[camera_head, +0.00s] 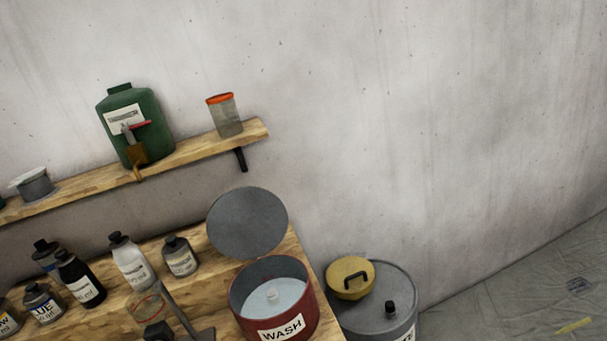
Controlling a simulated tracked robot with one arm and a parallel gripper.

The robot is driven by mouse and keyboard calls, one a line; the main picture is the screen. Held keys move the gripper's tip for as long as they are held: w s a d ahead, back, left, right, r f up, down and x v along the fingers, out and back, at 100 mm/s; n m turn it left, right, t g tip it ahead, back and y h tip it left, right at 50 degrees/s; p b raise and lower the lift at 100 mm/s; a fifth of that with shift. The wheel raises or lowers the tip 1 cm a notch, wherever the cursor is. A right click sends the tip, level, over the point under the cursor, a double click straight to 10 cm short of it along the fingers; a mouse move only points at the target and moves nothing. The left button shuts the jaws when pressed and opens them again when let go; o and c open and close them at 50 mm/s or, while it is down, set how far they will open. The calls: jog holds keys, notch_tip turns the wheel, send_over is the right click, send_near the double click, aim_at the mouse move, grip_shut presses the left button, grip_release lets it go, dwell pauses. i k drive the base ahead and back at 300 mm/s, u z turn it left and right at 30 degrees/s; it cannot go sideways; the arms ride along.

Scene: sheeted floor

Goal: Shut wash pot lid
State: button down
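The red wash pot (254,319), labelled "WASH", stands at the right end of the wooden bench. Its round grey lid (247,222) is open, tilted up at the pot's back rim with its flat face toward me. My gripper is not in view.
Several bottles (130,262) stand on the bench left of the pot, with a grey metal stand (180,308) and a jar close by. A shelf (190,153) above holds a green canister (128,118) and an orange-rimmed jar (226,115). A grey drum (375,305) with a yellow lid (342,276) stands right.

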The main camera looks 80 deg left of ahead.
aim_at(248, 223)
jog(key=u, duration=0.05)
jog(key=i, duration=2.85)
jog(key=u, duration=3.25)
jog(key=i, duration=1.05)
